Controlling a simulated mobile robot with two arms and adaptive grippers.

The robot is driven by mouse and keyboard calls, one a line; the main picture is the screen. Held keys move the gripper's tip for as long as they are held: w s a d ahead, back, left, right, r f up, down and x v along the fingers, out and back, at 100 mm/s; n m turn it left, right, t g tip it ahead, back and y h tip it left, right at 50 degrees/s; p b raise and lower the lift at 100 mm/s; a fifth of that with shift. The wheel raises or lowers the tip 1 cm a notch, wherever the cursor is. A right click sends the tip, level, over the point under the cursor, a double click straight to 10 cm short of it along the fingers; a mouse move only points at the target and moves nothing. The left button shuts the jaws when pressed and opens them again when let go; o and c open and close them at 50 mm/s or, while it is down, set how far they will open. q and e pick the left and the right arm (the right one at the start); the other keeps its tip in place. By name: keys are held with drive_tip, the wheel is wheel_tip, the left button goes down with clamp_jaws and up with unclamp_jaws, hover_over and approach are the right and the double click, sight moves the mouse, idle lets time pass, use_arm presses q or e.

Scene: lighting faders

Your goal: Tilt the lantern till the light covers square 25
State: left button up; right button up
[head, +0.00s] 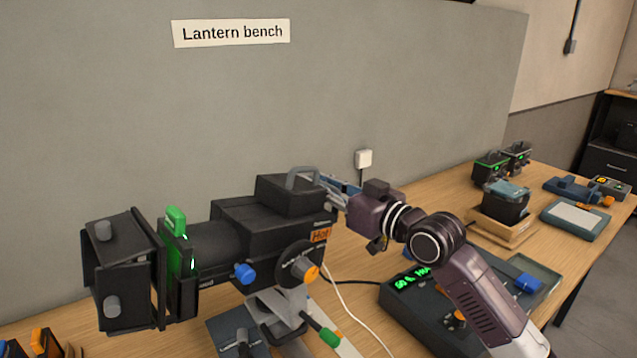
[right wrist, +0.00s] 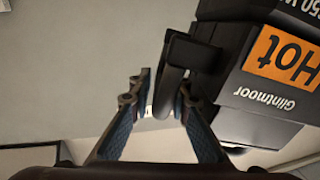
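The black lantern (head: 240,225) stands on the bench, its barn-door front facing left, with a green-handled slide (head: 176,240) in it. It has a grey rear handle (head: 303,174), a blue knob (head: 245,273), an orange-centred round knob (head: 305,271) and a green-tipped lever (head: 328,336) below. My right gripper (head: 328,181) is at the rear handle. In the right wrist view its fingers (right wrist: 160,100) are apart with the handle (right wrist: 174,75) between them; a gap shows on the left side. An orange "Hot" label (right wrist: 285,62) is close by. My left gripper, the light patch and square 25 are not in view.
A control box with a green display (head: 412,279) stands under my right forearm. A wooden tray with a dark unit (head: 505,203), small lanterns (head: 490,166) and a blue-grey tray (head: 575,218) are further right. A grey wall panel (head: 400,80) stands behind the lantern.

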drive_tip(key=shift+s+d, duration=0.15)
drive_tip(key=v, duration=1.1)
drive_tip(key=shift+s+d, duration=0.2)
drive_tip(key=shift+d, duration=0.05)
